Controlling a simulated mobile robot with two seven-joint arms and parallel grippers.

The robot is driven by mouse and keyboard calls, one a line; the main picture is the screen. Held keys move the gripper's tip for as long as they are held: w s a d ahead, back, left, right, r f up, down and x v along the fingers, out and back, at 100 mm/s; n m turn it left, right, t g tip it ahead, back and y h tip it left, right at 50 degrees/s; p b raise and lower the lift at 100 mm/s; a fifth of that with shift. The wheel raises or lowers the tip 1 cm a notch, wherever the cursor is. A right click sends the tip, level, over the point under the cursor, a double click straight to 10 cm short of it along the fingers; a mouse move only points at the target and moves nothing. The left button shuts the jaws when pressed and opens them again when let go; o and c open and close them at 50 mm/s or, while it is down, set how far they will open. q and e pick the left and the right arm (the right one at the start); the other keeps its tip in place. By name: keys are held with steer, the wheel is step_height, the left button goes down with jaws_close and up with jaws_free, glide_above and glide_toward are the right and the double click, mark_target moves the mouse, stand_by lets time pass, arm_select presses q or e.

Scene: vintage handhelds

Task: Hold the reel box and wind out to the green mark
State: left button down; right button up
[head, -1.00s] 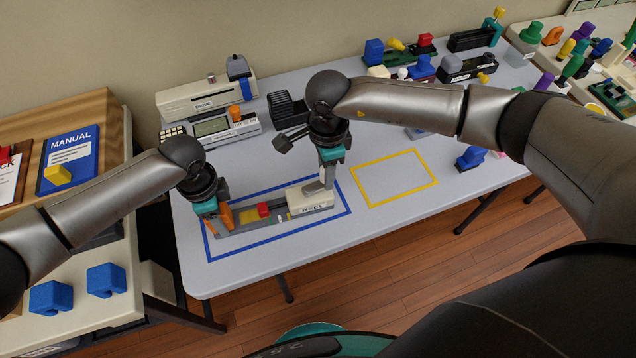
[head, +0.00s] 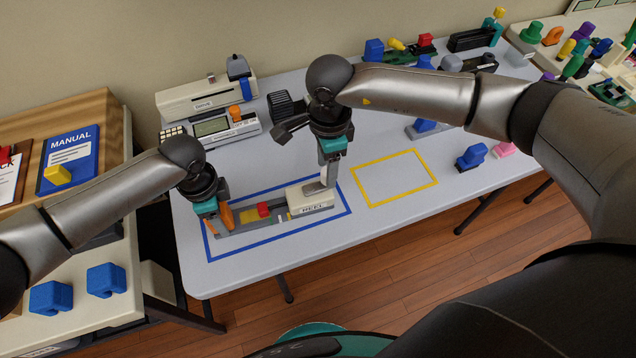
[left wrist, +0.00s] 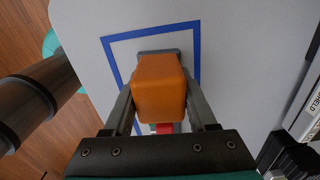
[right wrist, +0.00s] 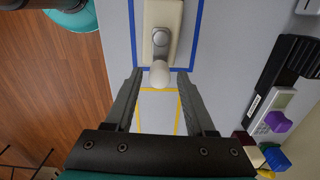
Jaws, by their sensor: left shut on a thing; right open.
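The reel box, a cream housing (head: 312,200) marked REEL on a long grey base, lies inside the blue outline. A red block (head: 264,209) and a yellow patch sit along its base. An orange grip (head: 226,216) stands at its left end. My left gripper (head: 217,212) is shut on this grip, which fills its jaws in the left wrist view (left wrist: 158,88). In the right wrist view, the crank's pale knob (right wrist: 159,74) lies at the housing's end, between the open fingers of my right gripper (right wrist: 160,80). I cannot make out the green mark clearly.
A yellow outline (head: 395,178) on the table right of the box is empty. Grey and cream devices (head: 212,127) and a dark cradle stand behind. A blue piece (head: 471,157) and other coloured parts lie to the right.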

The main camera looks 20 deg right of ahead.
arm_select(q)
steer(key=shift+d, duration=0.1)
arm_select(e)
steer(key=shift+r, duration=2.05)
arm_select(q)
steer(key=shift+c, duration=0.6)
jaws_free()
steer(key=shift+r, duration=0.15)
